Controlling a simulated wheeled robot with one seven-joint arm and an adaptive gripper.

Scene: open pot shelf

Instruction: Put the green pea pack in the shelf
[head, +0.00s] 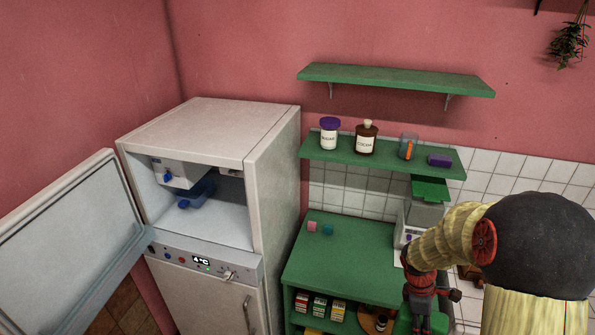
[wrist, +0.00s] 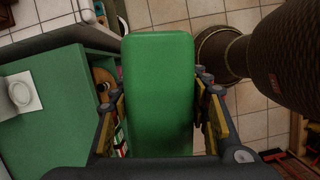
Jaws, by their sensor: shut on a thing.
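The green pea pack (wrist: 158,60) is a plain green block with rounded edges, filling the middle of the wrist view. My gripper (wrist: 162,112) is shut on it, with one finger along each side. In the head view my gripper (head: 418,300) is at the bottom, right of the green counter, and the pack is mostly cut off or hidden there. Two green wall shelves show: the upper shelf (head: 395,80) is bare. The lower shelf (head: 335,155) carries a sugar jar (head: 329,134), a cocoa jar (head: 366,138), a glass (head: 408,146) and a purple block (head: 440,160).
The green counter (head: 340,260) holds small pink and blue cubes and has boxes on a shelf beneath. A white machine with a green lid (head: 430,189) stands below the lower shelf's right part. A fridge (head: 215,175) at left has its door (head: 65,250) open.

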